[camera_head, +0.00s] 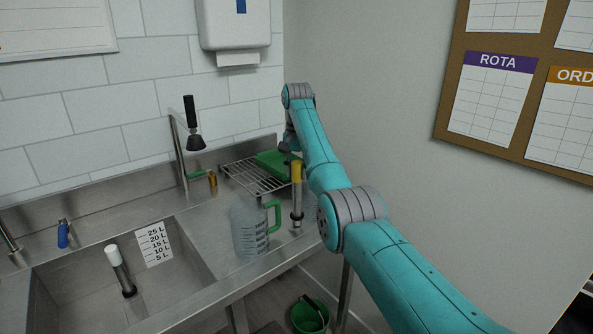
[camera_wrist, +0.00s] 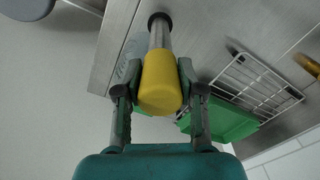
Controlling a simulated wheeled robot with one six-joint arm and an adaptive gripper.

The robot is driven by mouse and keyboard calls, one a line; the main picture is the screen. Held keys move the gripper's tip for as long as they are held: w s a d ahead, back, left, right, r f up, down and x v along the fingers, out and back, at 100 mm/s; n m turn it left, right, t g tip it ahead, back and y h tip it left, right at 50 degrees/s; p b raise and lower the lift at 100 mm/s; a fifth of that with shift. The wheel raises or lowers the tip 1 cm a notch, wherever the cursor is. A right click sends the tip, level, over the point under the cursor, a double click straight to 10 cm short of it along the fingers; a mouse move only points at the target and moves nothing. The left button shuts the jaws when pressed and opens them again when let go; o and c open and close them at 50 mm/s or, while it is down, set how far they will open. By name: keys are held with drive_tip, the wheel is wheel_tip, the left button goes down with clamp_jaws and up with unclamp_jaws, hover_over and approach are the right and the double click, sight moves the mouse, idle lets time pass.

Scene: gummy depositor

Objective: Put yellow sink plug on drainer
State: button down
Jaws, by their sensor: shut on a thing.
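The yellow sink plug (camera_head: 297,172) is a steel tube with a yellow cap and a dark lower end. It is upright at the right end of the steel worktop, just right of the drainer, a wire rack (camera_head: 245,176). In the wrist view, the fingers of my gripper (camera_wrist: 159,72) are shut on either side of the yellow cap of the plug (camera_wrist: 160,88). The tube runs away to its dark end; I cannot tell whether that end touches the steel. The drainer also shows in the wrist view (camera_wrist: 252,80), right of the plug.
A clear jug with a green handle (camera_head: 250,228) stands in front of the drainer. A white-topped plug (camera_head: 116,262) stands in the sink. A tap, an amber-brown item (camera_head: 213,182) and the walls are nearby.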

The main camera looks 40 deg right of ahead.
drive_tip(key=shift+f, duration=0.1)
drive_tip(key=c, duration=0.7)
unclamp_jaws()
